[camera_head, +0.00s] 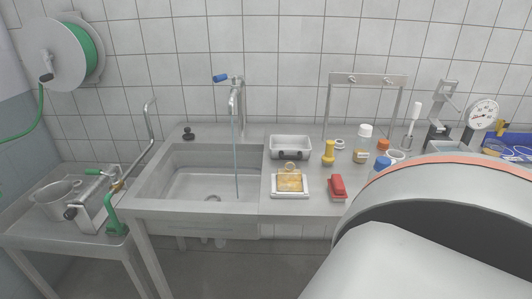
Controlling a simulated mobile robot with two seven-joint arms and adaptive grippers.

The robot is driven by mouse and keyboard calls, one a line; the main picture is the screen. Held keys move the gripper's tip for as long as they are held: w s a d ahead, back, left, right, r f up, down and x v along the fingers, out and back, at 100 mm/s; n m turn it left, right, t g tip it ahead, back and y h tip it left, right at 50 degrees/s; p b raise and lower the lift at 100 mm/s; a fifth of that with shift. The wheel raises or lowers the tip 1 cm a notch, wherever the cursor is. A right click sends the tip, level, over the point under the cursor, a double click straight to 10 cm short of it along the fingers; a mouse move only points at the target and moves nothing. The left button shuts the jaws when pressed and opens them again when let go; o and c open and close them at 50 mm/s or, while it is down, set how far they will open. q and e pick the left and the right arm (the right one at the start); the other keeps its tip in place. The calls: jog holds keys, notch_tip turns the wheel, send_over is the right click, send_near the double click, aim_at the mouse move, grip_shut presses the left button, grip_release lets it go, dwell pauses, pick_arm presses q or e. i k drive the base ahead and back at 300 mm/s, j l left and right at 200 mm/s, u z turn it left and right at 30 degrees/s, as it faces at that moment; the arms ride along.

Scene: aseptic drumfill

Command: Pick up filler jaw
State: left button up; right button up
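I cannot single out the filler jaw with certainty. A metal fixture (441,116) with a round dial gauge (483,114) stands at the back right of the counter. A shallow metal pan (291,147) sits right of the sink, and a white tray (277,188) with a yellowish piece (290,180) is in front of it. A red block (337,187) lies to the right of the tray. Neither gripper shows. A large grey arm part of mine with an orange band covers the lower right and hides part of the counter.
The steel sink (157,171) has water running from its tap (234,95). Several bottles, including a yellow one (328,154) and a white-capped one (362,146), crowd the counter. A hose reel (62,52) hangs above.

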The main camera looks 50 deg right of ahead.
aim_at(288, 181)
jog(key=i+j+z, duration=0.2)
jog(key=z, duration=0.3)
jog(key=i+j+z, duration=0.2)
jog(key=z, duration=0.3)
jog(key=k+j, duration=0.05)
